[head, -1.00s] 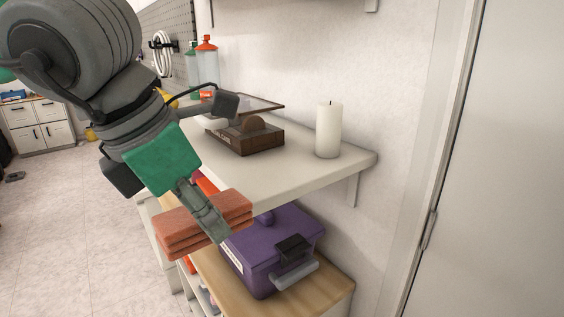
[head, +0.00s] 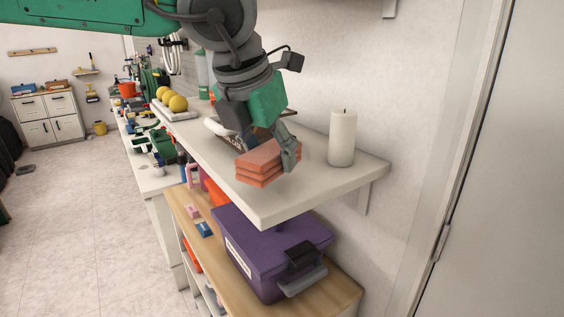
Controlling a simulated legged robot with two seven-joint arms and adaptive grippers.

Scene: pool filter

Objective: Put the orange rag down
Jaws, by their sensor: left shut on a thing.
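The orange rag (head: 262,167) is a folded, layered block in the head view, held over the near part of the white shelf (head: 284,204). My left gripper (head: 285,153) comes down from above and is shut on the rag, with one finger visible on its right side. The rag is very close to the shelf top; I cannot tell whether it touches. The other finger is mostly hidden behind the rag. My right gripper is not in view.
A white candle (head: 342,138) stands right of the rag. A dark wooden box (head: 236,141) is partly hidden behind my gripper. Yellow balls (head: 178,103) sit farther back. A purple toolbox (head: 268,250) stands on the wooden surface below. The shelf's front corner is bare.

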